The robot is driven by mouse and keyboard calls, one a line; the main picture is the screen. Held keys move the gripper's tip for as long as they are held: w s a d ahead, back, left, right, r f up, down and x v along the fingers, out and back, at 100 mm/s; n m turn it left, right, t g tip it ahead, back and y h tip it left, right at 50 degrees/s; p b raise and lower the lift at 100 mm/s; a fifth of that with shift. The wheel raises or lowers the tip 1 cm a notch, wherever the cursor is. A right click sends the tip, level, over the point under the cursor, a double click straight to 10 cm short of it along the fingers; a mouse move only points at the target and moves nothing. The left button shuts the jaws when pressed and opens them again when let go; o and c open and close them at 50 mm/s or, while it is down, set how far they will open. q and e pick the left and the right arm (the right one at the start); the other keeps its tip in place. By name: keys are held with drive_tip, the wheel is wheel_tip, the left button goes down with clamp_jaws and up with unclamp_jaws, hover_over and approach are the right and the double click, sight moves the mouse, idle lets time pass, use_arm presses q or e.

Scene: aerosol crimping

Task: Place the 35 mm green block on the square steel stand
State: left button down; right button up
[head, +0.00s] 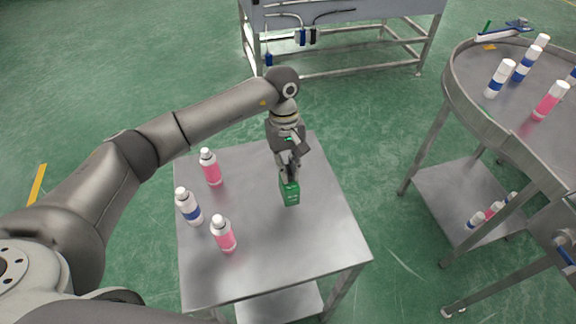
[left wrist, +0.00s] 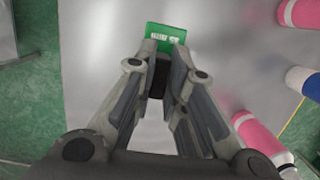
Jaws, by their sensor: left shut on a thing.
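The green block (head: 291,194) is at the square steel stand (head: 255,262), right of the middle of its top. It also shows in the left wrist view (left wrist: 166,36), between the fingertips, with white lettering on its face. My left gripper (head: 288,177) reaches down from above and is shut on the upper part of the block. In the left wrist view the fingers (left wrist: 163,62) close on the block's sides. Whether the block's underside touches the stand top cannot be told. My right gripper is not in view.
Two pink cans (head: 211,168) (head: 223,235) and a white can with a blue band (head: 188,206) stand on the stand's left side. A round steel table (head: 470,75) with several cans is at the right. A steel bench (head: 350,14) stands behind. The stand's front and right are clear.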

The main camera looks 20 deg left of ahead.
use_arm(q)
drive_tip(key=shift+f, duration=0.1)
drive_tip(key=c, duration=1.9)
unclamp_jaws()
drive_tip(key=o, duration=0.4)
drive_tip(key=shift+r, duration=0.25)
drive_tip(key=b+v, duration=0.5)
drive_tip(key=v, duration=0.7)
